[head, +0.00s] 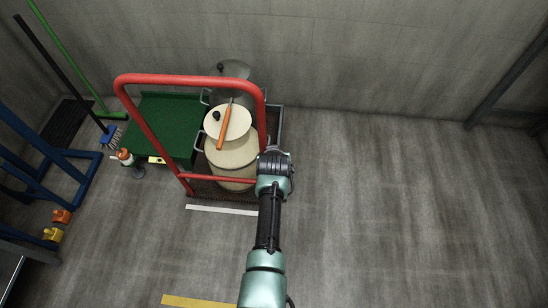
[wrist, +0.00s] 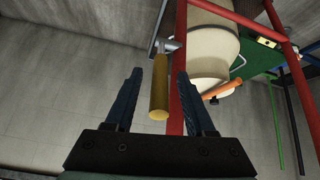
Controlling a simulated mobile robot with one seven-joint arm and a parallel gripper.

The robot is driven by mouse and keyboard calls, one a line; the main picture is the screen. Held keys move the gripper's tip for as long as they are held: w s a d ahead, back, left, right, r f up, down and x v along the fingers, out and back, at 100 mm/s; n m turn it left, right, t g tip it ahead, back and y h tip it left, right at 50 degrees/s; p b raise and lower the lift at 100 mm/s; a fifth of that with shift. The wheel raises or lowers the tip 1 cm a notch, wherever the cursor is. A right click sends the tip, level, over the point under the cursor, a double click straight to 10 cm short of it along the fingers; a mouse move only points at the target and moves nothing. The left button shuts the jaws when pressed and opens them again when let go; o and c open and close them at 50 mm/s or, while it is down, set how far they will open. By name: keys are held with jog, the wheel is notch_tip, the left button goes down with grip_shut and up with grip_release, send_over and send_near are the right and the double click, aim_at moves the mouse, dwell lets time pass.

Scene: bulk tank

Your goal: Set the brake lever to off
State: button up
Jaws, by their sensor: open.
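A lever with a yellow handle (wrist: 159,98) hangs from a grey pivot beside a red post of the cart frame (wrist: 180,62); I take it as the brake lever. My gripper (wrist: 160,73) is open, with the yellow handle showing between its two dark blue fingers. No finger visibly touches it. In the head view the red cart frame (head: 190,79) stands upright, and my wrist covers its lower right side, so the yellow lever and fingertips are hidden there. No off mark shows.
Pale lidded cans (head: 233,155) stand on the cart behind the red frame. The floor at right is clear.

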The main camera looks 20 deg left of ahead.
jog(key=p+v, duration=0.4)
jog(key=v, duration=0.8)
jog(key=shift+d+f, duration=0.1)
jog(key=shift+f, duration=0.1)
jog(key=shift+c, duration=1.4)
jog(key=f+t+b, duration=0.1)
jog(key=b, duration=0.1)
jog(key=w+d+f+n+t+b, duration=0.1)
jog(key=f, duration=0.1)
jog(key=w+d+f+b, duration=0.1)
jog(key=f+b, duration=0.1)
jog(key=shift+w+d+f+n+t+b, duration=0.1)
jog(key=shift+w+f+n+t+b, duration=0.05)
jog(key=shift+f+n+t+b, duration=0.2)
grip_shut()
notch_tip(320, 180, down, 5)
jog(key=w+d+n+t+b, duration=0.1)
jog(key=d+n+t+b, duration=0.25)
jog(key=b, duration=0.45)
jog(key=s+f+n+t+y+b, duration=0.6)
jog(key=s+n+y+b, duration=0.2)
jog(key=s+n+b, duration=0.45)
jog(key=w+a+r+b, duration=0.1)
jog(key=w+a+r, duration=0.2)
jog(key=w, duration=0.3)
jog(key=w+a+r+n+b, duration=0.1)
jog(key=w+a+r, duration=0.2)
jog(key=w, duration=0.4)
jog(key=shift+a+b, duration=0.35)
jog(key=shift+b, duration=0.05)
